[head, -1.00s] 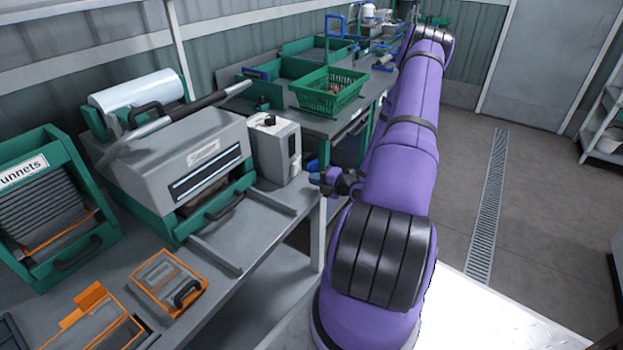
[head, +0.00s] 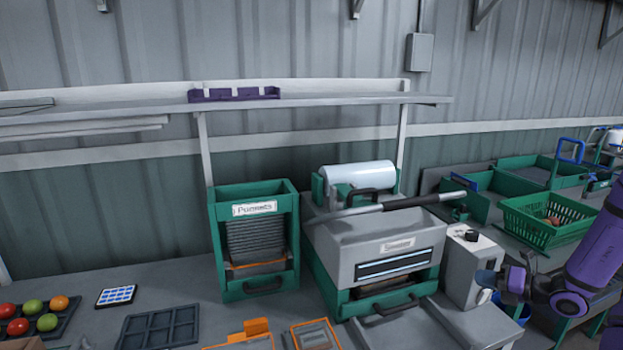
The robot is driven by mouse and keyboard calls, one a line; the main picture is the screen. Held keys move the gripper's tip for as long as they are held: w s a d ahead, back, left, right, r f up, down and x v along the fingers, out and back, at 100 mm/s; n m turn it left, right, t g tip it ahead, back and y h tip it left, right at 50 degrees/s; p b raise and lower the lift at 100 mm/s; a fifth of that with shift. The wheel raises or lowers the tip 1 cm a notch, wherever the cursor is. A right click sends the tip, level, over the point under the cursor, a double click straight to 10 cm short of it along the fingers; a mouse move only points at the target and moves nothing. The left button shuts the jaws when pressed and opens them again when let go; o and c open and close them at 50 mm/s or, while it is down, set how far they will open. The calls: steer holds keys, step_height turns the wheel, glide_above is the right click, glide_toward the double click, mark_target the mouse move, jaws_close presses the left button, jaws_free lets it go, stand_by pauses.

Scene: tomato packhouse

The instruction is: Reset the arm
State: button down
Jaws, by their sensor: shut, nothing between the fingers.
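My purple arm (head: 598,245) comes in at the right edge of the head view. My gripper (head: 487,286) is at its end, pointing left. It shows in front of the right side of a pale box with a black knob (head: 466,262). The gripper is small in the picture and looks shut, with nothing seen in it. I cannot tell whether it touches the box.
A grey and green sealing machine (head: 385,245) with a long lever stands left of the gripper. Further left are a green punnet holder (head: 222,252), a dark empty tray (head: 160,328) and a tray of tomatoes (head: 62,328). A green basket (head: 524,235) stands at right.

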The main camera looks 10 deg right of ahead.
steer(key=s+a+r+n+g+h, duration=0.1)
steer(key=s+a+r+n+g, duration=0.3)
steer(key=a+r+n, duration=0.65)
steer(key=s+a+r+n+g, duration=0.3)
steer(key=a+r+n+g, duration=0.3)
steer(key=a+r+n, duration=0.4)
steer(key=s+a+r+n+t+h, duration=0.1)
steer(key=s+r+n+h, duration=0.3)
steer(key=s+n, duration=0.4)
steer(key=s+a+r+n+t+h, duration=0.2)
steer(key=s+r+n, duration=0.4)
steer(key=n, duration=0.5)
steer(key=shift+s+a+r+h, duration=0.3)
steer(key=shift+s+a+h, duration=0.4)
steer(key=shift+s+h, duration=0.25)
steer(key=shift+n, duration=0.25)
